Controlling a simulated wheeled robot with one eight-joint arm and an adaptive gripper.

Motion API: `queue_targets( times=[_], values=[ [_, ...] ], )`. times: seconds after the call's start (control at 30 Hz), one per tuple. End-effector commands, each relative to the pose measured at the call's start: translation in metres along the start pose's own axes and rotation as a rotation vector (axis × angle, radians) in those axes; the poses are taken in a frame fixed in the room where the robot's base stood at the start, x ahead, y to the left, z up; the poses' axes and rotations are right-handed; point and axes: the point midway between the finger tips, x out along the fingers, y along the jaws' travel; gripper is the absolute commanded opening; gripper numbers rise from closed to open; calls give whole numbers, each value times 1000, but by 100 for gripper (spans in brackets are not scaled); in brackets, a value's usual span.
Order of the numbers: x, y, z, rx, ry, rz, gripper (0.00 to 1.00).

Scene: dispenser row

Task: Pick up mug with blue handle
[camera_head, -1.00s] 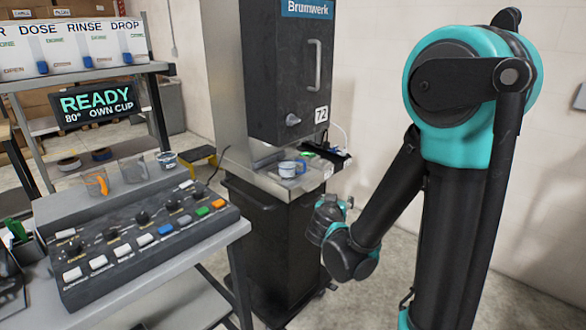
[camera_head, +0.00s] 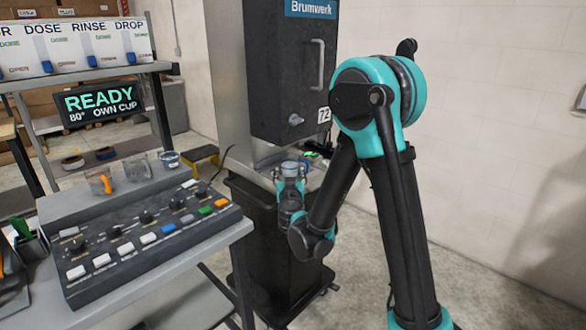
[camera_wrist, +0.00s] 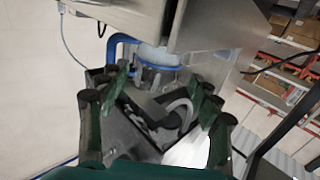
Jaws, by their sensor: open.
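The mug with the blue handle (camera_wrist: 157,57) stands upright on the ledge of the machine marked 72. In the wrist view it is pale with blue edging, and its blue handle sticks out to the left. In the head view the mug (camera_head: 290,169) is largely masked by my gripper (camera_head: 291,183), which is in front of it. In the wrist view my gripper (camera_wrist: 163,96) is open, with its fingers spread on the near side of the mug. Nothing is held between them. Whether a fingertip touches the mug I cannot tell.
The tall dark machine (camera_head: 289,75) rises directly above and behind the mug. At left, a grey table holds a control panel (camera_head: 150,238) with knobs and buttons. A cup with an orange handle (camera_head: 101,184) and other cups stand behind the panel. Open floor lies at right.

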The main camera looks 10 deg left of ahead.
Motion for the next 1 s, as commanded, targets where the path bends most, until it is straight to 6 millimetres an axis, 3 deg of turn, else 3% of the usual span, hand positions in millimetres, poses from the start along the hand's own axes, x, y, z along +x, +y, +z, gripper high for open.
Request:
queue_targets(
  times=[0.1, 0.37, 0.7, 0.93, 1.0],
  values=[
    [14, 0, 0, 0, 0, 1, 64],
    [27, 0, 0, 0, 0, 1, 64],
    [70, 2, -2, 0, 0, 1, 64],
    [71, 2, -2, 0, 0, 0, 64],
    [71, 2, -2, 0, 0, 0, 55]
  ],
)
